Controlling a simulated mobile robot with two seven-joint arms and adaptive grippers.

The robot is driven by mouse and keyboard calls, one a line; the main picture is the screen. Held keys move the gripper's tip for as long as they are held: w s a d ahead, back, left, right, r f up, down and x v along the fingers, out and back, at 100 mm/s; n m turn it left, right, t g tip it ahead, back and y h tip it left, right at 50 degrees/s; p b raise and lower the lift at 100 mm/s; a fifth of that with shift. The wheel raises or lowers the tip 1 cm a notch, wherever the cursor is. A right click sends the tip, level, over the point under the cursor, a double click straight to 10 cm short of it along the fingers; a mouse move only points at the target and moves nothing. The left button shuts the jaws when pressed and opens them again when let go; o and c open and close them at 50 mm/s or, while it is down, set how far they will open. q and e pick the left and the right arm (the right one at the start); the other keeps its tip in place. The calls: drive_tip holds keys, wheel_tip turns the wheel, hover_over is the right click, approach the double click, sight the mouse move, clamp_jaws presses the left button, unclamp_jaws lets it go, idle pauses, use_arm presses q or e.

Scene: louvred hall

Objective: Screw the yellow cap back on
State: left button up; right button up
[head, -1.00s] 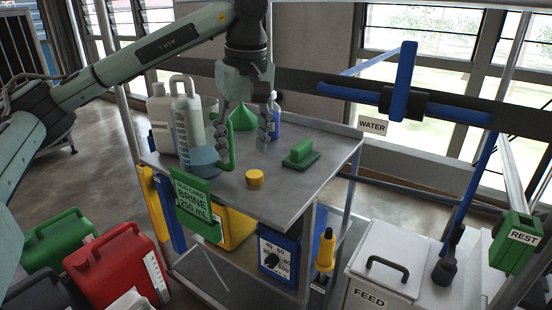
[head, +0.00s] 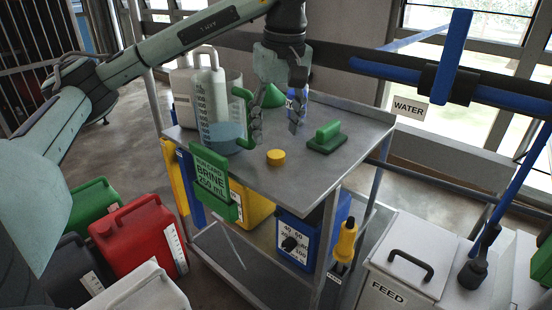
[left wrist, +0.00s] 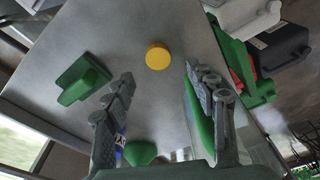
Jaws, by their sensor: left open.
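The yellow cap (head: 276,157) lies on the grey cart top near its front edge, apart from other things. It also shows in the left wrist view (left wrist: 158,57), ahead of and between my fingertips. My left gripper (head: 275,128) is open and empty, pointing down above the cart top, behind the cap and in front of the green funnel (head: 274,95). In the left wrist view its two fingers (left wrist: 170,88) stand wide apart. My right gripper is not in view. Which container the cap belongs to cannot be told.
A measuring jug (head: 226,125) with bluish liquid and a green handle stands left of my gripper, by pale jugs (head: 206,90). A green block with a handle (head: 326,138) lies right of the cap. A blue bottle (head: 298,98) stands behind. The front right cart top is clear.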

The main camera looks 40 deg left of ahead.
sight(276, 154)
use_arm(q)
drive_tip(key=shift+w+a+f, duration=0.1)
drive_tip(key=shift+a+f, duration=0.05)
drive_tip(key=shift+f, duration=2.4)
drive_tip(key=shift+c, duration=0.5)
drive_tip(key=c, duration=0.8)
